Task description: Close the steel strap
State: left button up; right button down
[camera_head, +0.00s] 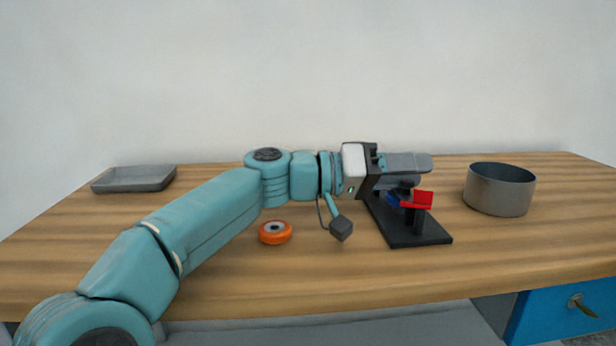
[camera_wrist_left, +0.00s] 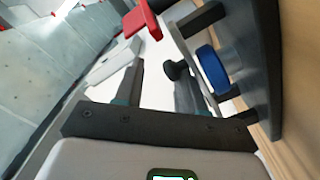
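A black stand (camera_head: 420,238) with upright posts stands right of the table's middle. A red piece (camera_head: 421,198) sits on top of its front post, and a blue roll (camera_head: 393,199) is partly hidden behind it. My left gripper (camera_head: 428,163) is above the stand's rear part, pointing right. In the left wrist view, its fingers (camera_wrist_left: 158,80) are apart with nothing clearly between them. The blue roll (camera_wrist_left: 212,70) and a black knob lie close to the right finger, and the red piece (camera_wrist_left: 142,19) is beyond. I cannot clearly make out a steel strap. My right gripper is not in view.
An orange roll (camera_head: 275,233) lies on the wooden table (camera_head: 300,285) below my left arm. A grey round pot (camera_head: 500,190) stands right of the stand. A grey tray (camera_head: 134,179) lies at the back left. The front of the table is clear.

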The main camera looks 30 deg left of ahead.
pick_arm(q)
jog(key=shift+s+a+f, duration=0.3)
jog(key=shift+a+f, duration=0.1)
jog(key=shift+a, duration=0.2)
jog(key=v, duration=0.3)
jog(key=r+b+v, duration=0.1)
jog(key=shift+s+a, duration=0.1)
jog(key=shift+s, duration=0.3)
jog(key=shift+w+d+f, duration=0.2)
jog(key=shift+w+d, duration=0.15)
jog(key=shift+w+f, duration=0.15)
jog(key=shift+s+a+r, duration=0.3)
jog(key=shift+s+a, duration=0.5)
jog(key=shift+a, duration=0.1)
jog(key=shift+f+b, duration=0.1)
jog(key=shift+b, duration=0.25)
jog(key=shift+a, duration=0.35)
jog(key=shift+v, duration=0.8)
jog(key=shift+b+v, duration=0.55)
jog(key=shift+v, duration=0.95)
jog(key=shift+b+v, duration=0.3)
jog(key=shift+v, duration=2.9)
jog(key=shift+s+d, duration=0.1)
